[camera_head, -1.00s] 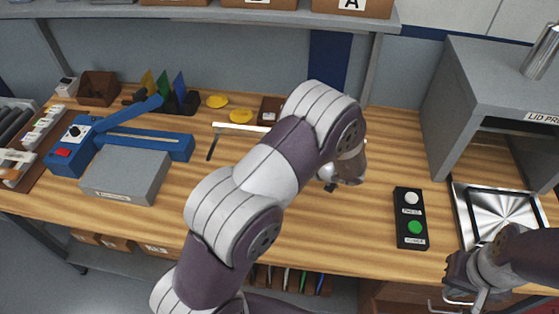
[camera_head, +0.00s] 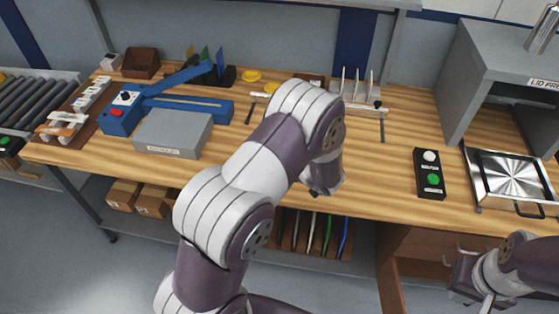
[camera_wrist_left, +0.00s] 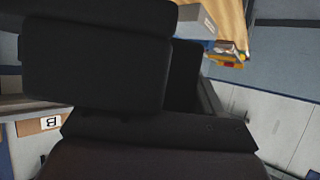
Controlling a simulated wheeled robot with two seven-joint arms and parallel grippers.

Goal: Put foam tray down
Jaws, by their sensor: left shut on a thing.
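The left arm crosses the middle of the head view, and its hand (camera_head: 322,182) is over the bench's front edge, its fingertips hidden. The left wrist view is mostly filled by large black blocky shapes. The left gripper is shut on a dark thing there (camera_wrist_left: 95,65), which looks like the foam tray; gripper and tray are hard to tell apart. No foam tray can be made out in the head view. The right gripper (camera_head: 468,285) is at the lower right, in front of the bench, with nothing visible in it; its finger opening is unclear.
On the bench (camera_head: 385,185) are a blue lever tool (camera_head: 180,108), a grey box (camera_head: 172,132), a white-finned rack (camera_head: 358,92), a two-button box (camera_head: 429,174) and a shiny metal plate (camera_head: 508,172) by the grey press (camera_head: 475,85). Bare wood lies between rack and button box.

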